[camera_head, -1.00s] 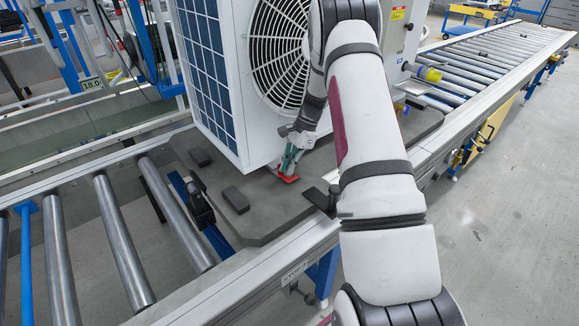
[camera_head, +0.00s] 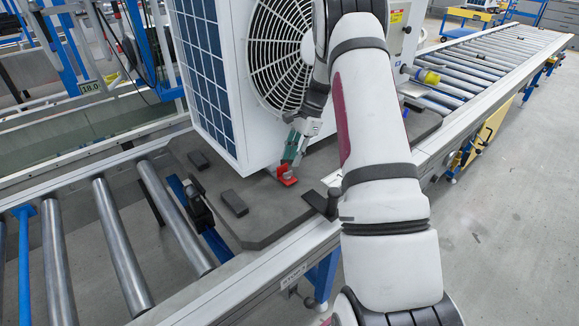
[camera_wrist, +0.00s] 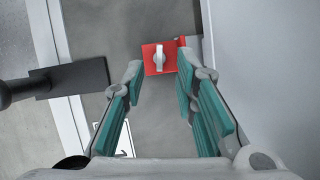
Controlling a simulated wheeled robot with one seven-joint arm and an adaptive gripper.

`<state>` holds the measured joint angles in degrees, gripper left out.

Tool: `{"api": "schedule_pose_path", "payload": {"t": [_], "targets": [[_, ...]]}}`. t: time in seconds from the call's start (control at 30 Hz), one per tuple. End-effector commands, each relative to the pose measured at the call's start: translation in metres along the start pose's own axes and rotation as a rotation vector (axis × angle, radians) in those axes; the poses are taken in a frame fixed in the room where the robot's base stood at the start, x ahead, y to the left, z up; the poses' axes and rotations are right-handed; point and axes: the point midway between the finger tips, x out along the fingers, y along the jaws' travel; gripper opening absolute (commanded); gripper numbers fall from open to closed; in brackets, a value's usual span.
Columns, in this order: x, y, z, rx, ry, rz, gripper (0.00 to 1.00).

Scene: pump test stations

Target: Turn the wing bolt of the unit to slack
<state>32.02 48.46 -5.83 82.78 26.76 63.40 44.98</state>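The unit is a large white box (camera_head: 262,150) with a round fan grille, standing on a grey pallet board. At its lower front corner sits a red block (camera_head: 286,177). In the wrist view the red block (camera_wrist: 152,66) carries a pale wing bolt (camera_wrist: 160,56), its wing lying lengthwise up the picture. My gripper (camera_head: 291,160) points down at the block from above. In the wrist view my gripper (camera_wrist: 160,80) is open, its green-padded fingers wide apart and empty. The wing bolt shows between and beyond the fingertips, apart from them. In the head view the wing bolt is too small to make out.
A black lever or stop (camera_head: 322,202) stands at the pallet's front edge; a dark flat plate with a rod (camera_wrist: 68,78) shows left in the wrist view. The unit's wall (camera_wrist: 245,60) rises close on the right. Dark pads (camera_head: 234,203) lie on the pallet (camera_head: 265,225).

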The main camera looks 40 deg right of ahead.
Motion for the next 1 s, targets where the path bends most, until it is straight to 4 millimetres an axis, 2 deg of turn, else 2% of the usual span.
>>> {"api": "schedule_pose_path", "payload": {"t": [0.03,0.2,0.4,1.0], "targets": [[-0.012,0.0,-0.001,0.001,0.002,-0.003,0.27],[-0.043,0.0,-0.001,0.001,0.001,-0.002,0.27],[-0.064,0.0,0.0,0.0,0.0,0.0,0.27],[-0.068,0.001,0.0,0.001,-0.001,0.001,0.27]]}}
